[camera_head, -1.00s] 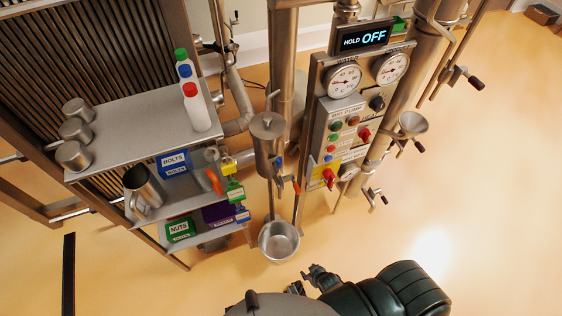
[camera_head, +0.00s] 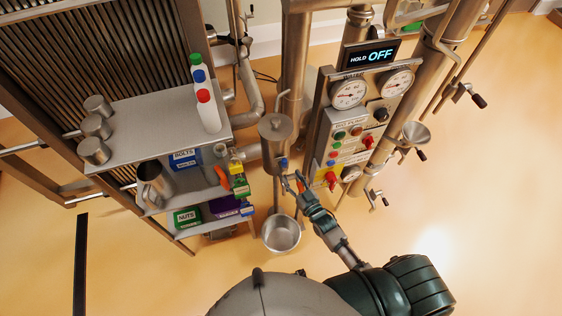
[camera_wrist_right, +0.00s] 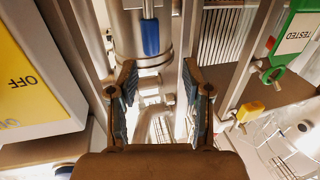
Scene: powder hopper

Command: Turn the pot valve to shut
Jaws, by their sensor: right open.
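The metal pot (camera_head: 276,135) with a lid hangs upright on the frame left of the control panel. A blue-gripped handle (camera_head: 283,162) shows low on its front; the wrist view shows this blue grip (camera_wrist_right: 150,37) pointing down along the pot's lower body (camera_wrist_right: 125,35). I cannot tell the valve's setting. My right gripper (camera_head: 293,179) is just below and in front of the pot. In the wrist view its two fingers (camera_wrist_right: 159,78) are apart with nothing held, and the blue grip lies beyond the fingertips. My left gripper is out of view.
The control panel (camera_head: 345,135) with red knobs is close on the right. A shelf unit (camera_head: 130,125) with bottles, cups and bins stands left; padlocks with tags (camera_head: 238,182) hang at its edge. A round metal bowl (camera_head: 281,234) sits below the pot. Open floor lies right.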

